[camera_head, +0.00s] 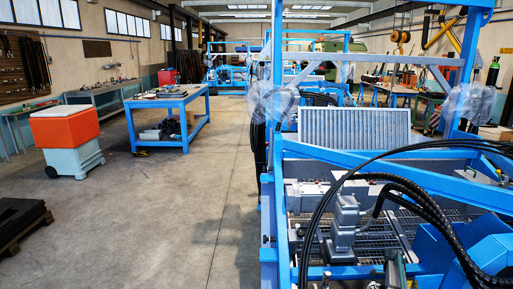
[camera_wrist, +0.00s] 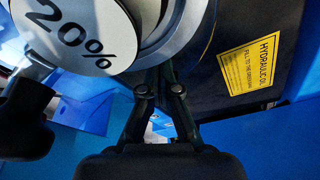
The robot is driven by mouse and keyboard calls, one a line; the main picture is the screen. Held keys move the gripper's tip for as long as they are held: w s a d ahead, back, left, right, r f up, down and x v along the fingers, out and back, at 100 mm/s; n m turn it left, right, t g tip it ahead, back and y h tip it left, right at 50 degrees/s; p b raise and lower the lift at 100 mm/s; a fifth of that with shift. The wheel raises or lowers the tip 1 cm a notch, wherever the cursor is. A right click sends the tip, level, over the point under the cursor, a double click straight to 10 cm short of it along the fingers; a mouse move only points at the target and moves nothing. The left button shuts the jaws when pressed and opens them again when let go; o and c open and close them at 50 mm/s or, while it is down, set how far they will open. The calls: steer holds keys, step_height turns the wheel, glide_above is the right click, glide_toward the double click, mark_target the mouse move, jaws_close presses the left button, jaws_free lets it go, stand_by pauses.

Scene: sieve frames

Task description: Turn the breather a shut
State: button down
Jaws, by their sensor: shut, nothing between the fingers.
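In the wrist view, a round white disc marked "20%" (camera_wrist: 78,32) fills the upper left, cut off by the top edge. A silver and white round body with a dark part lies beside it at the top. My gripper (camera_wrist: 160,72) is shut and empty, its fingertips close under this round body; I cannot tell whether they touch it. No label names breather a, so I cannot tell whether this round part is it. My gripper is not clearly seen in the head view.
A black rounded knob (camera_wrist: 25,118) is close at the left in the wrist view. A yellow hydraulic oil label (camera_wrist: 250,66) sits on a dark surface at right. In the head view, black hoses (camera_head: 425,190) arch over the blue machine frame (camera_head: 400,172); the floor at left is open.

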steer(key=shift+w+d+b, duration=0.5)
steer(key=shift+w+b, duration=0.05)
steer(key=shift+b, duration=0.35)
steer(key=shift+w+d+b, duration=0.1)
steer(key=shift+d+b, duration=0.15)
steer(key=shift+b, duration=0.1)
steer(key=shift+w+a, duration=0.15)
steer(key=shift+w, duration=0.15)
steer(key=shift+r, duration=0.1)
steer(key=shift+d+v, duration=0.2)
steer(key=shift+v, duration=1.25)
steer(key=shift+d+v, duration=0.2)
steer(key=shift+v, duration=1.2)
steer(key=shift+s+r+p, duration=0.2)
steer(key=shift+s+p, duration=0.05)
steer(key=shift+p, duration=0.15)
